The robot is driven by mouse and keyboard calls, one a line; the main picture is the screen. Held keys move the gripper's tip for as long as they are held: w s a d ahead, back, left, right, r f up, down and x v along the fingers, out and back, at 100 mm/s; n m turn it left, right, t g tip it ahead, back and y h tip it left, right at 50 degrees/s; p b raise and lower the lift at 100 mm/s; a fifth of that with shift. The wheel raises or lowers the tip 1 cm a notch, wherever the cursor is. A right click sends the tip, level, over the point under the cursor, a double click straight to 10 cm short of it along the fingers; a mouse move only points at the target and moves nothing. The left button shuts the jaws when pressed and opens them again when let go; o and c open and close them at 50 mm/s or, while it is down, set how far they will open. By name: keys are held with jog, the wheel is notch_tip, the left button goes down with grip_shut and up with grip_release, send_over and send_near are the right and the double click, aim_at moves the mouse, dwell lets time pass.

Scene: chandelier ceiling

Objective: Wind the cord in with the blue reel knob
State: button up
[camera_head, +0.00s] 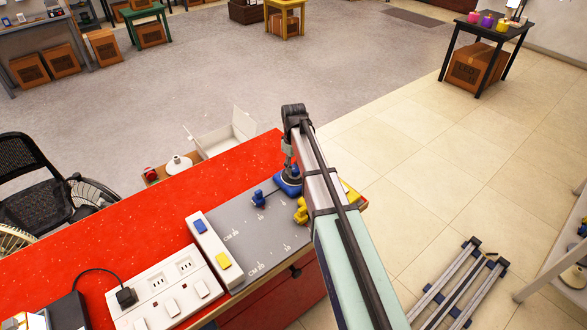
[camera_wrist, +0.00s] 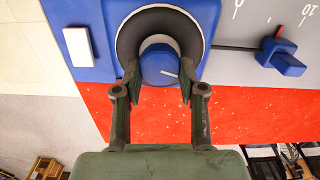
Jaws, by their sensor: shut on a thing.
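A round blue knob (camera_wrist: 158,64) with a white line on its face sits inside a dark ring on a blue housing (camera_wrist: 97,22). My gripper (camera_wrist: 160,80) has one finger on each side of the knob and is shut on it. In the head view my gripper (camera_head: 290,168) points down over the blue housing (camera_head: 283,188) at the far end of a grey panel (camera_head: 260,235); the knob is hidden there by the arm.
A blue lever (camera_head: 258,198) and yellow parts (camera_head: 301,212) stand on the panel close to my gripper. A white box (camera_head: 211,250) with blue and yellow buttons is beside the panel. A red worktop (camera_head: 100,240) carries a socket strip (camera_head: 165,295).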

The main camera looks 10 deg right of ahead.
aim_at(296, 168)
jog(key=m+b, duration=0.1)
jog(key=m, duration=0.6)
jog(key=shift+d+b, duration=0.15)
jog(key=shift+b, duration=0.25)
jog(key=m, duration=0.4)
jog(key=shift+d+b, duration=0.1)
jog(key=shift+b, duration=0.2)
jog(key=shift+m, duration=1.7)
jog(key=o, duration=1.1)
jog(key=shift+o, duration=0.2)
jog(key=shift+d, duration=0.1)
notch_tip(296, 168, up, 12)
jog(key=shift+f, duration=0.1)
